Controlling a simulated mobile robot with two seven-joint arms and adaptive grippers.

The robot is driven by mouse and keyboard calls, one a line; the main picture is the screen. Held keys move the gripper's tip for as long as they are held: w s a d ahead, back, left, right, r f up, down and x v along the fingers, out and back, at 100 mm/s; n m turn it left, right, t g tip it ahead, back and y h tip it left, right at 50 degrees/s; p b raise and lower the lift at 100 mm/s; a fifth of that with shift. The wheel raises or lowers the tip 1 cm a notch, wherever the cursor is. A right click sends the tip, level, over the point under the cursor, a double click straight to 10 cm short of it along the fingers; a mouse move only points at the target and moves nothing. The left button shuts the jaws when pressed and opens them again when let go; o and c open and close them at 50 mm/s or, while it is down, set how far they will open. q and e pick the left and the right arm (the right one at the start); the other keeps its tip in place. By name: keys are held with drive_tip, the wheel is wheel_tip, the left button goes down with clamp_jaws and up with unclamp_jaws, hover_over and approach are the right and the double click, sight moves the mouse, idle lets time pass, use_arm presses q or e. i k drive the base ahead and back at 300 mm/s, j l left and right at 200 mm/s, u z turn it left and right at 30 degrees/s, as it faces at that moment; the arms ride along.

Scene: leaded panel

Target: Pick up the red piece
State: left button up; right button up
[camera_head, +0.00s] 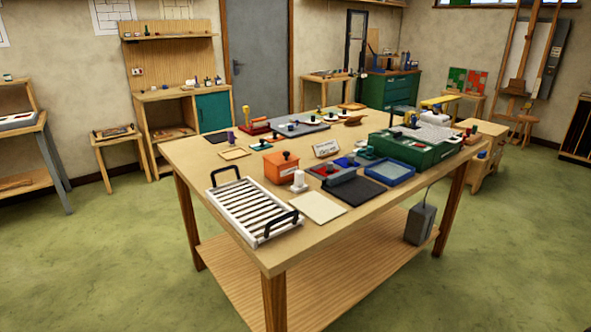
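On the wooden table (185,155) several small pieces lie about. A small red piece (326,170) sits beside a blue piece (346,162) near the middle of the table, behind a grey block (352,188). Another red item (254,129) lies at the table's far left side, with a yellow-handled thing standing by it. Both are too small to tell in detail, and I cannot tell which is the task's red piece. Neither of my grippers shows in this view.
A white slatted rack (252,211) with black handles lies at the near left corner. An orange box (281,168), a cream sheet (317,207), a blue-rimmed tray (389,172) and a green machine (418,147) crowd the top. Green floor (95,255) is open left of the table.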

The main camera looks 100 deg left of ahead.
sight(321, 169)
drive_tip(key=u, duration=3.35)
drive_tip(key=l+u, duration=0.1)
drive_tip(key=u, duration=0.35)
drive_tip(key=i+l+u, duration=0.1)
drive_tip(key=u, duration=0.4)
drive_tip(key=l+u, duration=0.1)
drive_tip(key=u, duration=0.35)
drive_tip(key=l+u, duration=0.45)
drive_tip(key=k+l+u, duration=0.1)
drive_tip(key=l+u, duration=0.3)
drive_tip(key=k+l+u, duration=0.2)
drive_tip(key=l+u, duration=0.15)
drive_tip(key=l, duration=0.25)
drive_tip(key=k+l+u, duration=0.2)
drive_tip(key=l, duration=0.1)
